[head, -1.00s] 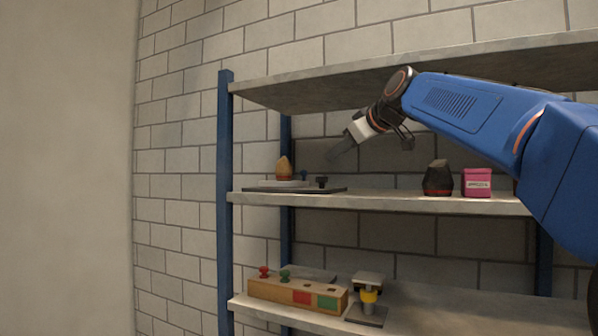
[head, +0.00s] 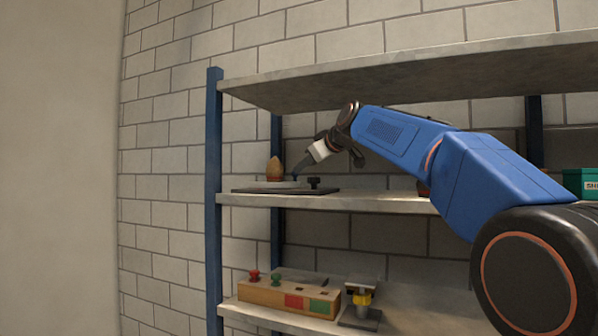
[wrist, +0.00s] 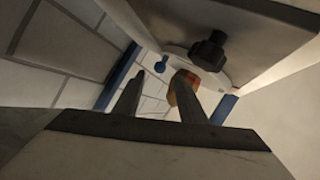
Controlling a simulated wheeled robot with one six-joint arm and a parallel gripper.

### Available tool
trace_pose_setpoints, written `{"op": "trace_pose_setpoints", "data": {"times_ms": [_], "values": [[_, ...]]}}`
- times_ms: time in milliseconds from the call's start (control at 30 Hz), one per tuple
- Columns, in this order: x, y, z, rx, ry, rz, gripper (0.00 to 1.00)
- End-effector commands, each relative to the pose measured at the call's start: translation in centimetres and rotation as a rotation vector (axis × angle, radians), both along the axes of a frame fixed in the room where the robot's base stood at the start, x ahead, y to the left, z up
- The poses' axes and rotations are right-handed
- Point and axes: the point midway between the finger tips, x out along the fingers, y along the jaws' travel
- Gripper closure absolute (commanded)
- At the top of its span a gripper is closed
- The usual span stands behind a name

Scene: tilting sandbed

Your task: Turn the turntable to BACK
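The turntable is a pale disc (head: 283,184) on a dark base plate (head: 262,191), at the left end of the middle shelf. A tan, pointed object with an orange band (head: 275,168) stands on it, and a black knob (head: 314,182) stands at the right of the plate. A small blue peg shows in the wrist view (wrist: 160,64). My gripper (head: 297,173) is just above the disc, beside the tan object. In the wrist view my gripper's fingers (wrist: 158,98) are apart, with the peg seen beyond the gap. Contact cannot be told. No direction labels are readable.
The upper shelf (head: 400,75) hangs over my arm. A blue post (head: 214,200) stands left of the turntable. Below are a wooden block with coloured knobs (head: 285,296) and a yellow-and-grey device (head: 361,300). A green box (head: 580,183) is at far right.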

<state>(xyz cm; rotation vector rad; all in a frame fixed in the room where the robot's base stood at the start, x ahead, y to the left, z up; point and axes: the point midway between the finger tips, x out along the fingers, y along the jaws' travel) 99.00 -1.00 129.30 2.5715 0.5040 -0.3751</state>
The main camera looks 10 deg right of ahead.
Motion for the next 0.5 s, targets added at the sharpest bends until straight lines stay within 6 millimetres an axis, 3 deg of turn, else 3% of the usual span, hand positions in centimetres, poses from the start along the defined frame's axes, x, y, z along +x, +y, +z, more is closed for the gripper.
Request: {"op": "trace_pose_setpoints", "data": {"times_ms": [200, 500], "values": [[3.1, 1.0, -1.2, 0.001, 0.001, 0.0, 0.63], [4.8, 1.5, -1.9, 0.001, 0.001, 0.0, 0.63]]}}
